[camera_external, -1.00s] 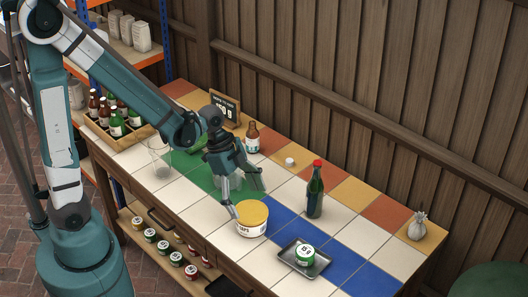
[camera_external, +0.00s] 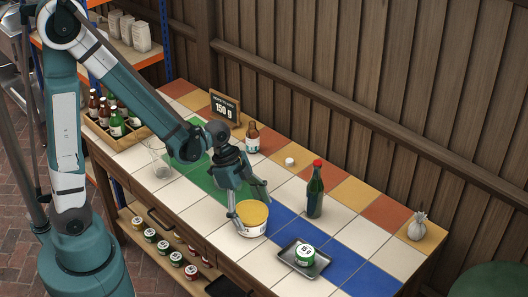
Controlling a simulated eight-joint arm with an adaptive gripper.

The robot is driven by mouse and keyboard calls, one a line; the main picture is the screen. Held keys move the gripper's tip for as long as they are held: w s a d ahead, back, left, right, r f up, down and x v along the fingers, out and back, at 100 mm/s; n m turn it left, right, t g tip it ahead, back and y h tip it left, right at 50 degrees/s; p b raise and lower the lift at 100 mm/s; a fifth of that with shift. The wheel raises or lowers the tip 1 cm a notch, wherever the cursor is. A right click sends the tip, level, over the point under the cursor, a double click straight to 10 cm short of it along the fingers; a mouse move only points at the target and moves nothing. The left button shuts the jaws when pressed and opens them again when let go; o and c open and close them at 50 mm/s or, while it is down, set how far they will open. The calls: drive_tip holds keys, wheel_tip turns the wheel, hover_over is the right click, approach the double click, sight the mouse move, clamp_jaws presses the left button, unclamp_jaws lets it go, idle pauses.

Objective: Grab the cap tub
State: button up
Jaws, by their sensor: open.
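The cap tub (camera_external: 252,219) is a round white tub with yellow contents or lid on top and dark lettering on its side. It stands upright on the tiled table near the middle. My gripper (camera_external: 252,208) is open and low at the tub. One finger is at the tub's left side, and the other is at its far right side, partly behind the tub. Whether the fingers touch the tub cannot be told.
A green bottle with a red cap (camera_external: 315,190) stands right of the tub. A dark tray (camera_external: 321,268) holds a green tin (camera_external: 305,255). A brown bottle (camera_external: 252,138), a small sign (camera_external: 225,107) and a glass (camera_external: 157,160) stand farther back. A bottle crate (camera_external: 122,138) is at the left.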

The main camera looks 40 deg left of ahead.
drive_tip(key=shift+f, duration=0.1)
drive_tip(key=shift+c, duration=0.6)
drive_tip(key=c, duration=0.9)
drive_tip(key=shift+d, duration=0.1)
drive_tip(key=shift+r+p, duration=1.55)
drive_tip(key=shift+r, duration=3.45)
